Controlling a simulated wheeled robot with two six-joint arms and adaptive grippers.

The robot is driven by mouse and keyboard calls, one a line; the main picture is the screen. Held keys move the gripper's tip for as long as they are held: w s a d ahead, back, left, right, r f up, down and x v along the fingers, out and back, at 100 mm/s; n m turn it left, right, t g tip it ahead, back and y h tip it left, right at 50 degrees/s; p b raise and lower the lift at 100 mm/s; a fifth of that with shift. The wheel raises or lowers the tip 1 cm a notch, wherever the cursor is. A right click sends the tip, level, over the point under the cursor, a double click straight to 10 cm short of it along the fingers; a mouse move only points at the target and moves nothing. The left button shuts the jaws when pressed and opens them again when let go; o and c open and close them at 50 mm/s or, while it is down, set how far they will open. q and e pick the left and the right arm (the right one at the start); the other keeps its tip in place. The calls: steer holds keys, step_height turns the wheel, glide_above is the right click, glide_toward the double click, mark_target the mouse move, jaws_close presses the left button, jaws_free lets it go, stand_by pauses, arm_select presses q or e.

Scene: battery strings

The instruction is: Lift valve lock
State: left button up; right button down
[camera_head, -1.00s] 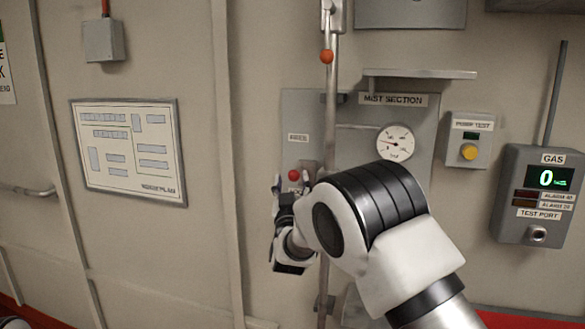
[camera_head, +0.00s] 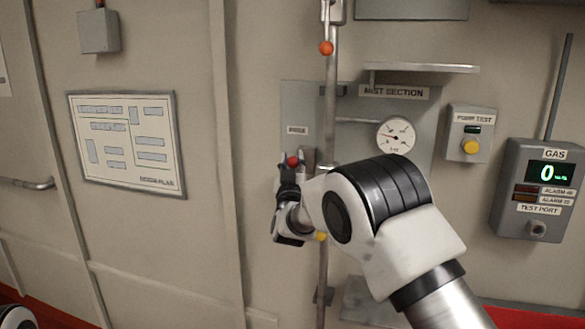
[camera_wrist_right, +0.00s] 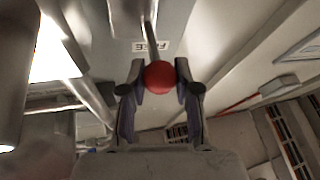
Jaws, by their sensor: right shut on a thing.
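A red ball knob (camera_head: 292,161) sits at the left side of the grey mist section panel, below a small label. My right gripper (camera_head: 291,164) has come up from below, and its fingers are around the knob. In the right wrist view the red knob (camera_wrist_right: 159,76) is between the two fingertips (camera_wrist_right: 159,82), and a thin rod runs from it towards the panel. My right gripper is shut on the knob. My left gripper is not in view.
A vertical pipe (camera_head: 330,110) with an orange ball (camera_head: 326,48) runs just right of the knob. A yellow ball (camera_head: 321,236) shows beside my right wrist. A gauge (camera_head: 396,135), a pump test box (camera_head: 469,134) and a gas monitor (camera_head: 541,190) are further right.

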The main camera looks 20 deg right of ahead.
steer(key=shift+r, duration=0.9)
steer(key=c, duration=0.8)
jaws_free()
steer(key=shift+w, duration=0.1)
steer(key=shift+c, duration=0.2)
steer(key=shift+w+d+f, duration=0.1)
steer(key=shift+f, duration=0.15)
steer(key=v, duration=1.2)
